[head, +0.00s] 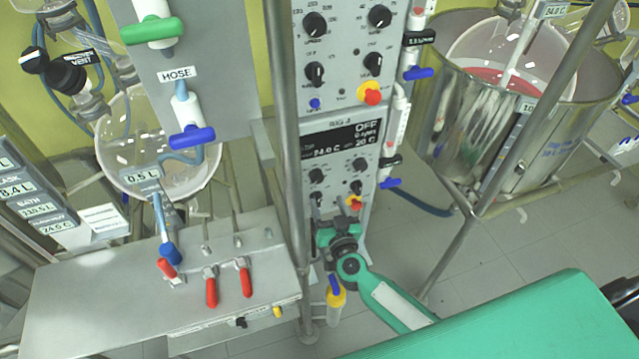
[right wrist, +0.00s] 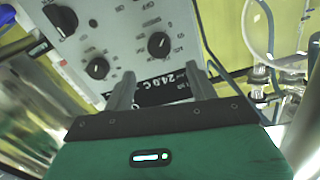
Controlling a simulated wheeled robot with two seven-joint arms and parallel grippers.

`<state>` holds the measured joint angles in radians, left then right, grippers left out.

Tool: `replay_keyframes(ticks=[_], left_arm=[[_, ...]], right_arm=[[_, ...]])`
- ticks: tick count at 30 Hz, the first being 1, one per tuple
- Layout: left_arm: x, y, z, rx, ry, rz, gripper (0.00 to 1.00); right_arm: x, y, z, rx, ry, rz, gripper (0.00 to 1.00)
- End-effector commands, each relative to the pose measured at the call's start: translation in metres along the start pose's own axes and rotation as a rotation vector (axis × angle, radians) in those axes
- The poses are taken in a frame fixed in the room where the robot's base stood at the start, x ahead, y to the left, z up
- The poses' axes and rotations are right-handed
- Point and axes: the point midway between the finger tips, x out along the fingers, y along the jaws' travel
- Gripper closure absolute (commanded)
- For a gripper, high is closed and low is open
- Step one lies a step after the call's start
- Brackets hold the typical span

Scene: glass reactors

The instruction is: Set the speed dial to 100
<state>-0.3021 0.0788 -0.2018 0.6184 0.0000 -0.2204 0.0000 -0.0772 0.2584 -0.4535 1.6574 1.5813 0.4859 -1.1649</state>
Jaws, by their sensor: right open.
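The lower control panel (head: 340,160) has a dark display (head: 342,139) that reads OFF, 0 rpm and 20 C on its right side and 24.0 C on its left. Several black dials (head: 355,187) sit below the display. Their small labels are not legible, so I cannot tell which is the speed dial. My right gripper (head: 337,216) is at the panel's lower edge, partly covering it. In the right wrist view the panel appears upside down. There the gripper (right wrist: 161,88) is open and empty, its fingers apart before the display, clear of the black dials (right wrist: 159,44).
An upper panel (head: 340,50) with more dials is above. A metal post (head: 283,110) runs along the left of the panels. A steel bench (head: 130,285) with red-handled valves stands at left, a steel vessel (head: 450,120) at right. A yellow-capped tube (head: 335,303) is below the gripper.

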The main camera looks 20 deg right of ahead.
Motion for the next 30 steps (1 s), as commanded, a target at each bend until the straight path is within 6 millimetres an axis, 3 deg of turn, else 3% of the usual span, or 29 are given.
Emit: replay_keyframes(ticks=[6,13,27,28,30], left_arm=[[0.001,-0.005,-0.003,-0.002,0.004,-0.006,0.33],[0.002,-0.005,-0.003,-0.002,0.004,-0.005,0.33],[0.003,0.000,-0.004,-0.001,0.005,0.000,0.33],[0.003,0.000,-0.004,-0.001,0.005,0.000,0.33],[0.003,0.000,-0.004,-0.001,0.005,0.000,0.33]], right_arm=[[0.040,0.000,0.000,-0.001,0.001,-0.001,0.42],[0.070,0.000,0.001,0.000,0.000,-0.001,0.42],[0.082,0.000,0.001,0.001,-0.001,-0.001,0.42],[0.082,0.000,0.001,0.001,-0.001,-0.001,0.44],[0.082,0.000,0.001,0.001,-0.001,-0.001,0.58]])
